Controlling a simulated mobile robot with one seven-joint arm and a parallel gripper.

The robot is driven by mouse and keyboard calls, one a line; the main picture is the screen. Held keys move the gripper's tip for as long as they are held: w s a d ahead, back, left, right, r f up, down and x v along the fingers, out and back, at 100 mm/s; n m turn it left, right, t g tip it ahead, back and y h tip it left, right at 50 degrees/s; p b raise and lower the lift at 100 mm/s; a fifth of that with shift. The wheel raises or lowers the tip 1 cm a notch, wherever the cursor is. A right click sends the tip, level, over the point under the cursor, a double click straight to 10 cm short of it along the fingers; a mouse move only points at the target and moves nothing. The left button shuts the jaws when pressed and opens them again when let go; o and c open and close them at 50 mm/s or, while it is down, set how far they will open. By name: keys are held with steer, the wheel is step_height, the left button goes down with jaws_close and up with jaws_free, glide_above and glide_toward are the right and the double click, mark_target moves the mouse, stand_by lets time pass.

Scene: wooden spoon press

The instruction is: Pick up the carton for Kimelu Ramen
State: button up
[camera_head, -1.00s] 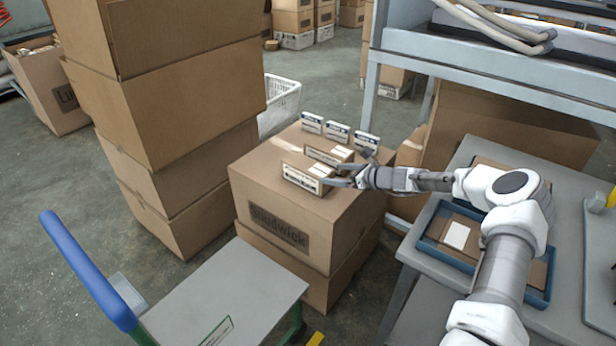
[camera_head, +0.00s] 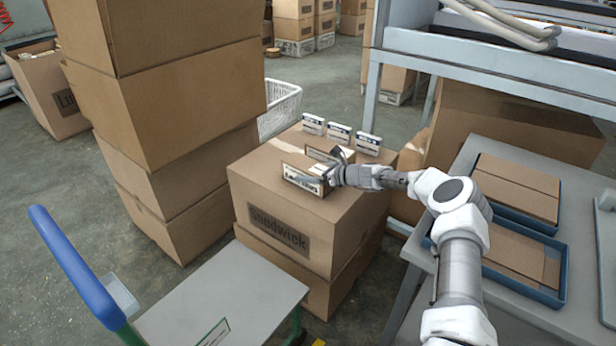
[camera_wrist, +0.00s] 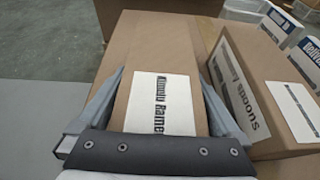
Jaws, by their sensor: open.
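The Kimelu Ramen carton (camera_wrist: 152,62) is a narrow brown box with a white label in the wrist view. It stands between the two fingers of my open gripper (camera_wrist: 160,84), one finger on each side. In the head view this carton (camera_head: 303,180) is at the front of the top of a large box, and my gripper (camera_head: 330,174) reaches it from the right. I cannot tell whether the fingers touch it. A similar carton, labelled with "spoons" (camera_wrist: 262,82), stands close to the right finger; it also shows in the head view (camera_head: 322,155), partly hidden.
The large Soudwick box (camera_head: 290,245) carries the cartons, with several small white-and-blue boxes (camera_head: 339,133) along its back edge. Tall stacked boxes (camera_head: 185,90) stand left. A grey table (camera_head: 480,150) with blue trays is at right, and a cart (camera_head: 225,295) in front.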

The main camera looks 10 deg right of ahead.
steer(key=c, duration=1.4)
steer(key=shift+r, duration=0.1)
